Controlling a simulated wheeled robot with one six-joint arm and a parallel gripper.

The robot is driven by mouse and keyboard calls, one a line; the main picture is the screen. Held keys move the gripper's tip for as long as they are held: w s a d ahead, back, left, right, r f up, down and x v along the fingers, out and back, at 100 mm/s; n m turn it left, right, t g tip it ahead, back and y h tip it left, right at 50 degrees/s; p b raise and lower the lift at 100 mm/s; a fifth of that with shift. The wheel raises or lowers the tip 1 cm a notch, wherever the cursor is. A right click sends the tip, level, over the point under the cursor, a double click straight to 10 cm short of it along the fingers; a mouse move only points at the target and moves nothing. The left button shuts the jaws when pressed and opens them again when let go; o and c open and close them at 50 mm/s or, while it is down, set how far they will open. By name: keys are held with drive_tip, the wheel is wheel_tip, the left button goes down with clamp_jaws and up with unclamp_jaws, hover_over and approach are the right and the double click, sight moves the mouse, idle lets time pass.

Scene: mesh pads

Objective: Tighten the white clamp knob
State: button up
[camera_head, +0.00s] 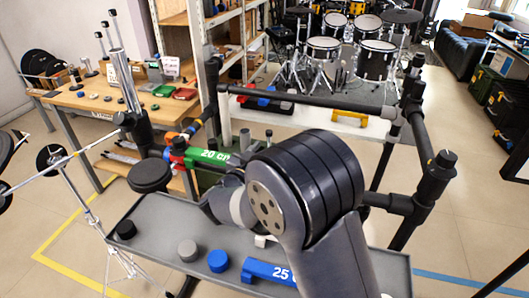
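I cannot make out a white clamp knob with certainty. On the grey tray (160,218) stand a black knob-like piece (126,229), a grey one (187,250) and a blue one (218,260). A green "20 cm" piece (208,157) with a red part (179,145) beside it sits behind the tray. My arm fills the middle of the view. My gripper does not show and may be hidden behind the arm.
A blue "25" piece (268,272) lies on the tray, partly covered by my arm. A black tubular rack (315,102) stands behind and to the right. A dark round pad (150,175) stands at left. A wooden workbench (105,100) and drum kit (375,60) are further back.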

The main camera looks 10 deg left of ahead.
drive_tip(key=shift+o, duration=1)
drive_tip(key=v, duration=1)
drive_tip(key=shift+s, duration=0.35)
drive_tip(key=shift+a, duration=0.15)
drive_tip(key=x, duration=1.1)
drive_tip(key=shift+s, duration=0.1)
